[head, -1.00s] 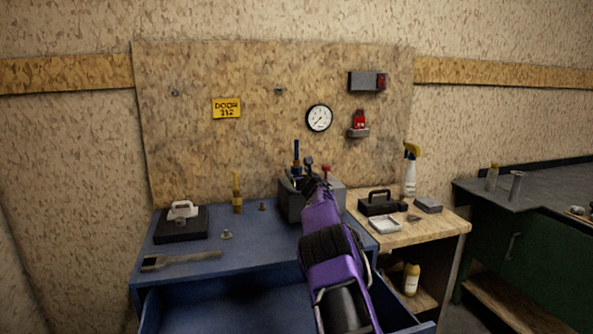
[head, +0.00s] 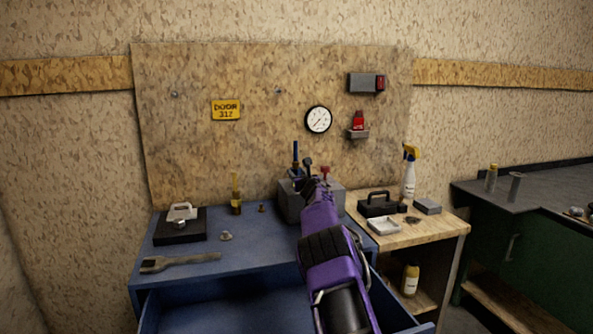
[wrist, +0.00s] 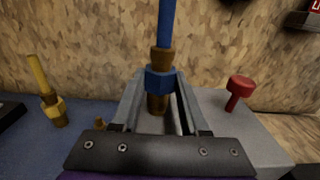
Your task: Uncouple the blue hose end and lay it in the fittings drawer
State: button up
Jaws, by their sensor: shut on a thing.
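The blue hose end (head: 296,155) stands upright at the grey block (head: 294,207) on the blue bench. In the wrist view the hose end (wrist: 158,82) has a blue tube, a brass collar, a blue nut and a brass lower part. My gripper (wrist: 159,88) is shut on it, with one finger on each side. In the head view my gripper (head: 314,185) reaches the block, and the arm hides part of it. Whether the lower end is still joined to the block I cannot tell. The open drawer (head: 230,312) is below the bench top, partly behind my arm.
A red knob (wrist: 239,88) rises from the block to the right of my gripper. A yellow-topped brass fitting (head: 236,195) stands to the left. A wrench (head: 180,261) and a black case (head: 180,226) lie on the bench. A wooden table (head: 425,232) with a spray bottle stands right.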

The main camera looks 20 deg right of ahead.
aim_at(296, 147)
grip_shut()
jog(key=shift+r, duration=0.2)
jog(key=shift+r+p, duration=0.45)
jog(key=shift+r, duration=0.6)
jog(key=shift+r+p, duration=1.05)
jog(key=shift+r, duration=0.25)
jog(key=shift+r, duration=0.15)
jog(key=shift+r+p, duration=1.3)
jog(key=shift+r, duration=0.55)
